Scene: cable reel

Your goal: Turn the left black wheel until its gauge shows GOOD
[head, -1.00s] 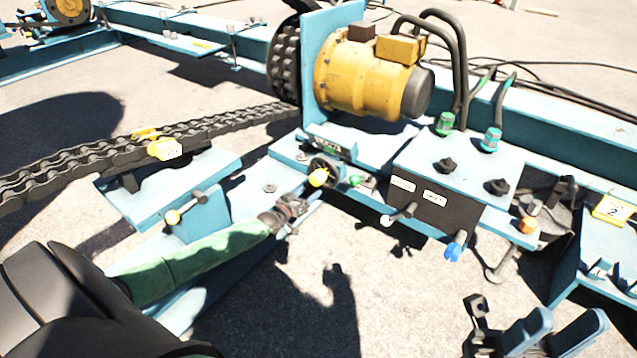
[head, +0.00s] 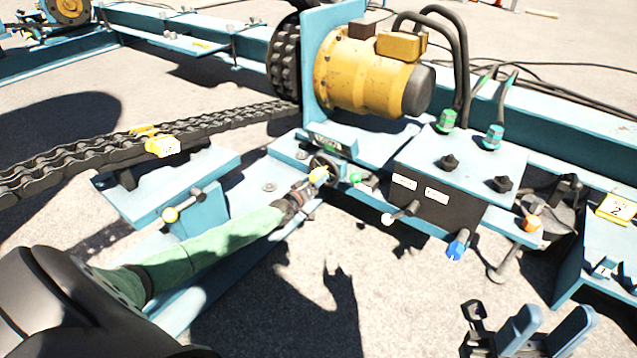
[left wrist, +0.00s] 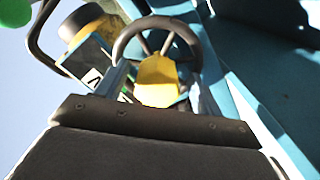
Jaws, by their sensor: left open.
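My left gripper (head: 303,190) is open at the near side of the wheel, close to the yellow knob. In the left wrist view the wheel's rim (left wrist: 118,45) and yellow knob (left wrist: 158,80) stand just beyond my dark gripper; contact cannot be told.
A control box (head: 470,180) with black knobs, two white labels and a blue-tipped lever (head: 458,245) stands to the right. A yellow motor (head: 365,75) is behind the wheel.

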